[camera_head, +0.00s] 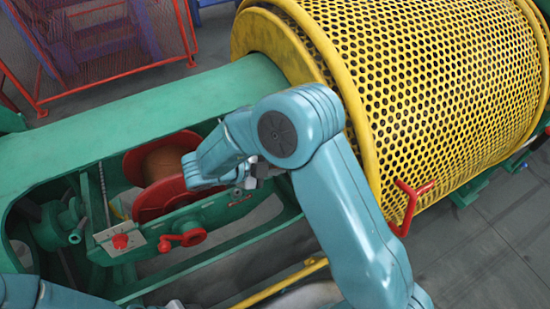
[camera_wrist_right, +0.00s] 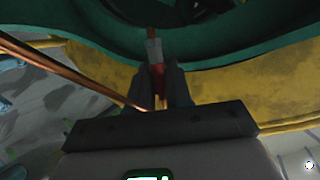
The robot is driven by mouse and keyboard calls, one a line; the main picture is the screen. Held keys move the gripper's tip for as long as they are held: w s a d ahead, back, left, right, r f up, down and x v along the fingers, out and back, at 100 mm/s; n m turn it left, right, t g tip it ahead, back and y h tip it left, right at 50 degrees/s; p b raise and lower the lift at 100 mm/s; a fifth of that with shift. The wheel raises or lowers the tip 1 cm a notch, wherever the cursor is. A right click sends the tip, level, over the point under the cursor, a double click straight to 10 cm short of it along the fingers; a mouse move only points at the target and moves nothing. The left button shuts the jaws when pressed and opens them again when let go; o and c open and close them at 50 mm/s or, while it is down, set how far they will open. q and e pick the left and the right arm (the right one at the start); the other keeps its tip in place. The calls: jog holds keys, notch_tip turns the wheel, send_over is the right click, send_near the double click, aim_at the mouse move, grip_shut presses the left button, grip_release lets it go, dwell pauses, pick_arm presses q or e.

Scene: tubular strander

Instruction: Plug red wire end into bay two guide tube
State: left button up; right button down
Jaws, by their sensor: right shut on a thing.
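My right gripper (camera_wrist_right: 160,72) is shut on the red wire end (camera_wrist_right: 157,79), which shows between its two dark fingers in the right wrist view. A short light-grey sleeve (camera_wrist_right: 154,51) lines up just beyond the red part, with a copper-coloured piece (camera_wrist_right: 151,33) above it. I cannot tell whether the grey sleeve belongs to the wire or is a guide tube. In the head view my right gripper (camera_head: 256,181) is small and partly hidden by its arm, beside the green cradle. The wire end cannot be made out there. My left gripper is out of view.
A copper-coloured wire (camera_wrist_right: 60,70) runs in from the left in the wrist view. The green cradle (camera_head: 110,110) holds a red-flanged spool (camera_head: 160,205). The yellow perforated drum (camera_head: 440,80) is close behind my right arm.

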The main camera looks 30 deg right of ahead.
jog(key=shift+w, duration=0.1)
jog(key=shift+w+f, duration=0.45)
jog(key=shift+f, duration=0.1)
jog(key=shift+w+d+f+b, duration=0.1)
jog(key=shift+w+f+b, duration=0.25)
jog(key=shift+w+f, duration=0.5)
jog(key=shift+w+f+b, duration=0.3)
jog(key=shift+w+f, duration=0.3)
jog(key=shift+w, duration=0.4)
jog(key=shift+p, duration=0.5)
jog(key=shift+w+f+b, duration=0.55)
jog(key=shift+w+f, duration=0.1)
jog(key=shift+w, duration=0.1)
jog(key=c, duration=1)
grip_release()
jog(key=shift+o, duration=0.2)
